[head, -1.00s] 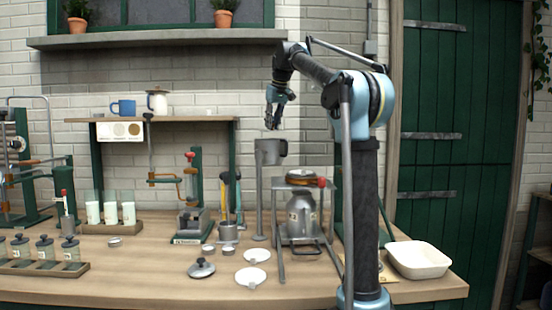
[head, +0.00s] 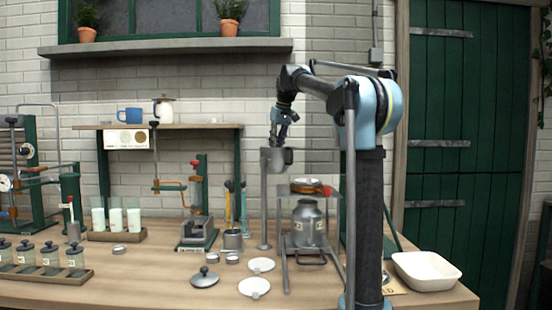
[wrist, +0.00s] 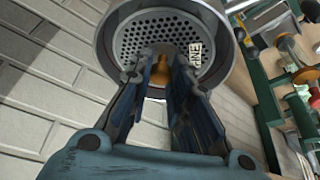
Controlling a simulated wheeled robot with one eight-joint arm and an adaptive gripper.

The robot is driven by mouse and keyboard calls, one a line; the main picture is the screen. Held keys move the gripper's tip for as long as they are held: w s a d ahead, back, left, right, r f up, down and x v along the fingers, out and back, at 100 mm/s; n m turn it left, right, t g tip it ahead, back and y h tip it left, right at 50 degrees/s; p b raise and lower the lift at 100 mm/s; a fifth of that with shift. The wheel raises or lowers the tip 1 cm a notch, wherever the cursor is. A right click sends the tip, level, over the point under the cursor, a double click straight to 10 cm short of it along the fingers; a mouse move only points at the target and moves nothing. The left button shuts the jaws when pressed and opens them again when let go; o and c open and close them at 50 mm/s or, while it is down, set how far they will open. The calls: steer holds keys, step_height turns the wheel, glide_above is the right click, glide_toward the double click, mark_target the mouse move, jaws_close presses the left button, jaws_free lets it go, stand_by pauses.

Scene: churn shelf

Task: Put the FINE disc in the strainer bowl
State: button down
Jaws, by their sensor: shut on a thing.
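The strainer bowl (head: 288,157) is a grey metal cup on a tall post in the head view. My gripper (head: 276,147) points down into its mouth. In the wrist view my gripper (wrist: 162,74) is shut on the brass knob of a perforated metal disc (wrist: 135,40). The bowl's round wall (wrist: 106,42) surrounds the disc. I cannot tell whether the disc touches the bowl's floor.
A steel churn (head: 307,226) stands under a stand to the right of the post, with a stacked round item (head: 305,186) on top. A small shelf (head: 180,126) is at left.

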mark_target(277, 153)
steer(key=shift+f, duration=2.45)
steer(key=shift+f, duration=0.1)
steer(key=c, duration=1.5)
jaws_free()
steer(key=v, duration=1.2)
